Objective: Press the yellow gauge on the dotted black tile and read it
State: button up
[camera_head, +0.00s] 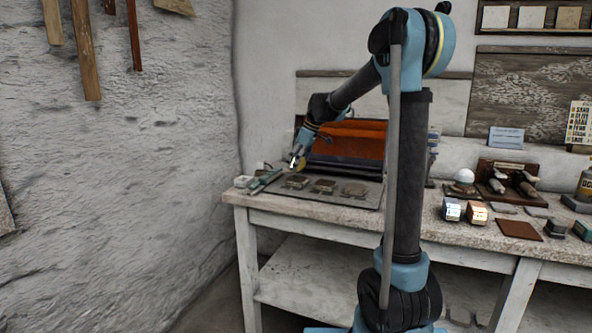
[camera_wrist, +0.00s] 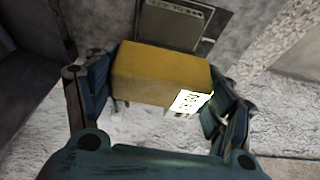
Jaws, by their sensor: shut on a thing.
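The yellow gauge (camera_wrist: 160,75) is a yellow block with a small lit white display (camera_wrist: 190,102) on one face; the marks on it are too small to read. My gripper (camera_wrist: 158,92) is shut on it, one finger on each side. In the head view my gripper (camera_head: 297,160) is over the left part of the bench, in front of an open orange-lined case, with only a speck of yellow showing. I cannot pick out the dotted black tile. A grey, dark-edged panel (camera_wrist: 172,16) lies beyond the gauge in the wrist view.
A dark tray (camera_head: 325,202) with several pale pieces lies on the bench below my gripper. A green item (camera_head: 264,181) lies to its left. The open case (camera_head: 347,140) stands behind. Small blocks (camera_head: 477,213), a white sphere (camera_head: 464,176) and a brown tile (camera_head: 519,230) are at right.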

jog(key=shift+r, duration=1.75)
